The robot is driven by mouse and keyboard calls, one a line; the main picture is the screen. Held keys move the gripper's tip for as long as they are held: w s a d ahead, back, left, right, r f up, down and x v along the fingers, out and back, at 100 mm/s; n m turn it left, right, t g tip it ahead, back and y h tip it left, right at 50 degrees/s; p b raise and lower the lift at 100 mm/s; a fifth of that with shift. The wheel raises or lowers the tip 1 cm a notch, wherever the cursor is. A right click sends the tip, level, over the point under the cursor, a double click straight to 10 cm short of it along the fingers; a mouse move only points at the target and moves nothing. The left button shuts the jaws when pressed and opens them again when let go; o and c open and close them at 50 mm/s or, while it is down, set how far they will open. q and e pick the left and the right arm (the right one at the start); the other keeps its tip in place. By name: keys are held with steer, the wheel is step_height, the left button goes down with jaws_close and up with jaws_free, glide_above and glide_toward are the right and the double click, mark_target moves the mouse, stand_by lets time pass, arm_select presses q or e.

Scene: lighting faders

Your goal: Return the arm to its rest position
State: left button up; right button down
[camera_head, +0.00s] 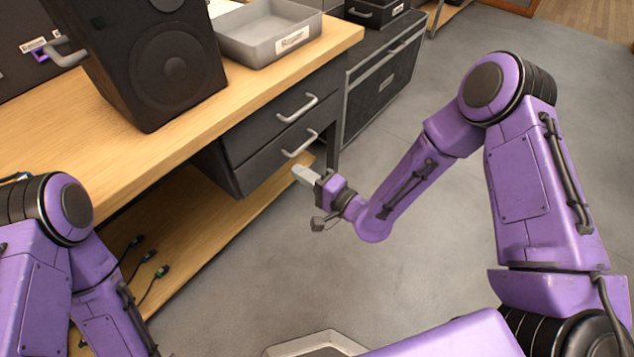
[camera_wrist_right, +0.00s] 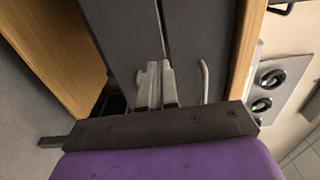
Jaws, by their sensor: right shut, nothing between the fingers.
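My right arm (camera_head: 402,190) is purple and bends down from the right of the head view. Its gripper (camera_head: 300,174) reaches left toward the drawer fronts of the desk and is near the lower drawer handle (camera_head: 300,144). In the right wrist view the two grey fingers (camera_wrist_right: 157,84) lie close together, with nothing visible between them, in front of the dark drawers (camera_wrist_right: 198,50). Whether they touch the drawer front cannot be told. My left arm (camera_head: 45,250) shows at the lower left; its gripper is out of view.
The wooden desk (camera_head: 70,115) carries a black speaker (camera_head: 160,65) and a grey labelled tray (camera_head: 248,45). A dark case (camera_head: 385,85) stands beyond the drawers. A lower shelf (camera_head: 190,220) holds cable ends (camera_head: 148,257). Grey floor (camera_head: 430,245) is open around my right arm.

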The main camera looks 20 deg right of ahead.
steer(key=shift+v, duration=2.1)
